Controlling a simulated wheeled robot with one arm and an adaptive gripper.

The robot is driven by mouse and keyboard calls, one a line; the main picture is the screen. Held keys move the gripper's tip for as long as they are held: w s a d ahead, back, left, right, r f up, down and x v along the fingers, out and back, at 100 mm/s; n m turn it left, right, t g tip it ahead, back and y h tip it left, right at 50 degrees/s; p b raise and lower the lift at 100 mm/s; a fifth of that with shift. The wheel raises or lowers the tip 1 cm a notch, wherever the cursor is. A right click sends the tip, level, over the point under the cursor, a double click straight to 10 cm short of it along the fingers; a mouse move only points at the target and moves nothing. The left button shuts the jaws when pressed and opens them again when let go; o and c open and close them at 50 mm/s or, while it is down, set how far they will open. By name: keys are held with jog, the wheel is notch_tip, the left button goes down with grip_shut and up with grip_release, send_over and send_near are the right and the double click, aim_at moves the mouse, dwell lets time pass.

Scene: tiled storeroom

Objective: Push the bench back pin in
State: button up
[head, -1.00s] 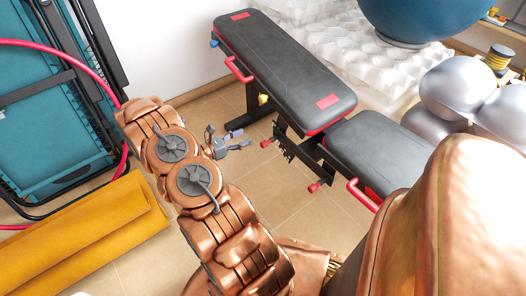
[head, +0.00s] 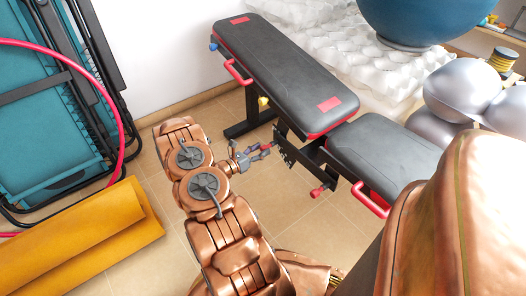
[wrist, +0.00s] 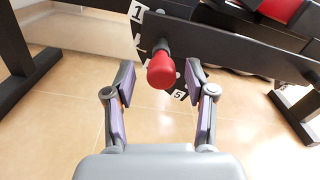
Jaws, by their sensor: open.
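The bench (head: 290,72) has a black padded back and seat with red trim. Its back pin, with a red knob (wrist: 161,72) on a dark shaft, sticks out from a black numbered plate (wrist: 215,32) in the wrist view. My gripper (wrist: 159,82) is open, with one finger on each side of the knob and visible gaps between. In the head view, my gripper (head: 264,151) is at the bench's near side, and its fingers partly cover the back pin's knob.
A second red knob (head: 317,191) sits lower, below the seat (head: 385,148). A yellow knob (head: 263,102) is farther back. A yellow mat (head: 80,235) lies at left. Tiled floor (head: 290,225) is clear between my arm and the bench.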

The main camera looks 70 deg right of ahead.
jog(key=shift+x, duration=0.85)
jog(key=shift+a, duration=0.1)
jog(key=shift+c, duration=0.2)
grip_shut()
